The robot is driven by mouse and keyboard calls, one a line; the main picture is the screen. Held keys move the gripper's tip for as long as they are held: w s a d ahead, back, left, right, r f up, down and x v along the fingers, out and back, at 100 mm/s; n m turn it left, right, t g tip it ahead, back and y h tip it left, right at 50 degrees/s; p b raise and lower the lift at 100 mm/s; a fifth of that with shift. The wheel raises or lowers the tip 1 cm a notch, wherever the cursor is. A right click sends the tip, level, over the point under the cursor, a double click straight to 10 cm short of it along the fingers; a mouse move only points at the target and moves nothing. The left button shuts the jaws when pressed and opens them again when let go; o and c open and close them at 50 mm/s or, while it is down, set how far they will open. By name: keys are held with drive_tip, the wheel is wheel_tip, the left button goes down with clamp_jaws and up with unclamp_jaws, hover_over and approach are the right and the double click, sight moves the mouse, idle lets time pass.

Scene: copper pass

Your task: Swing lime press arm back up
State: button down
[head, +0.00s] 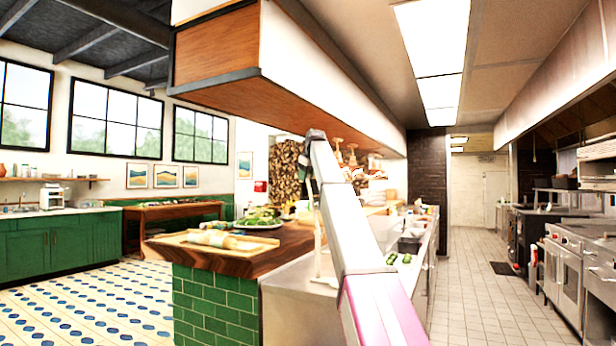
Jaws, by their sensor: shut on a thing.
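I cannot make out the lime press or its arm in the head view. My own arm rises from the bottom across the middle of the picture and covers part of the steel counter (290,285).
A wooden counter (262,256) on green tile holds a board with a rolling pin (212,239) and a plate of greens (257,221). A low wooden hood (215,85) hangs above.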

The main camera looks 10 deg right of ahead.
drive_tip(key=shift+a, duration=0.1)
drive_tip(key=c, duration=0.6)
unclamp_jaws()
drive_tip(key=shift+c, duration=0.2)
drive_tip(key=shift+s+r, duration=0.1)
drive_tip(key=v, duration=1)
drive_tip(key=shift+s+r, duration=0.15)
drive_tip(key=shift+r, duration=0.05)
